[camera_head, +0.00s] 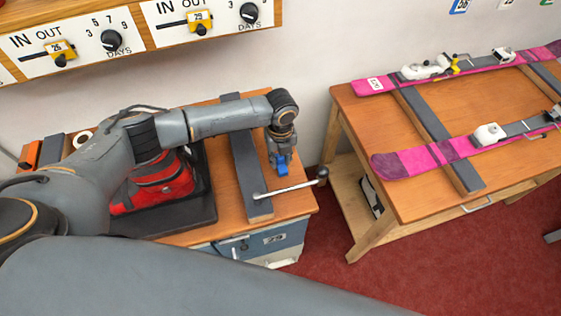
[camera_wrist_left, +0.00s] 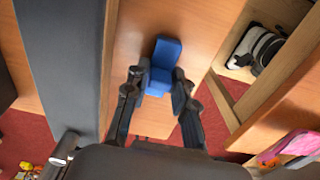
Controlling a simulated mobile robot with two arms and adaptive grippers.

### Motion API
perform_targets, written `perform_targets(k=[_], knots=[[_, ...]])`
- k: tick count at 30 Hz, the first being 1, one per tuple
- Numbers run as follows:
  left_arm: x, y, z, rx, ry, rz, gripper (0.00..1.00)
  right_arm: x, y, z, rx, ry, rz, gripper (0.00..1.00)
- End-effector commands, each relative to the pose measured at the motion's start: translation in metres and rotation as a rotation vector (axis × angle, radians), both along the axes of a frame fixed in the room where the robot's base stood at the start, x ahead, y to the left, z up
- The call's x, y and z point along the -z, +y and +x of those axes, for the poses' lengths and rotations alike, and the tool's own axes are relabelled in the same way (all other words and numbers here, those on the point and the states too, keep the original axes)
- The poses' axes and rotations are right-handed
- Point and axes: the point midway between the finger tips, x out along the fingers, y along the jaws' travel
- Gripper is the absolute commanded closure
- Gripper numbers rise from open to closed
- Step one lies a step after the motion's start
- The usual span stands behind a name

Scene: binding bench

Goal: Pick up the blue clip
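The blue clip (camera_head: 282,168) is at the right end of the left workbench, just right of a dark grey bar. It also shows in the left wrist view (camera_wrist_left: 165,53) as a small blue block with a raised back. My left gripper (camera_head: 281,155) points down over it. In the left wrist view the two fingers (camera_wrist_left: 157,82) lie against both sides of the clip, with no clear gap, so it looks shut on it. I cannot tell whether the clip still touches the bench top. My right gripper is not in view.
The dark grey bar (camera_head: 249,170) stands close left of the gripper. A metal lever with a black knob (camera_head: 322,173) crosses in front. A red boot (camera_head: 155,188) sits on a black mat. Right, across a gap, a second bench holds pink skis (camera_head: 400,164).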

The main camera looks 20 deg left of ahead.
Motion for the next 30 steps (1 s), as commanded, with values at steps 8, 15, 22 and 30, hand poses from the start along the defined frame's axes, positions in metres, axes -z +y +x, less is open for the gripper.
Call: perform_targets(k=[8,15,22,30], knots=[[0.0,0.0,0.0,0.0,0.0,0.0,1.0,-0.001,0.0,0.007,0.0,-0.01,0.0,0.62],[-0.011,0.0,0.0,-0.001,0.0,0.0,1.0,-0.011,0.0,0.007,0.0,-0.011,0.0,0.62],[-0.04,0.0,0.001,0.0,-0.001,0.001,1.0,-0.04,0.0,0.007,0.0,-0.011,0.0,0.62],[-0.075,-0.012,-0.033,0.005,-0.003,-0.001,1.0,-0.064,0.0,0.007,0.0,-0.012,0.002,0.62]])
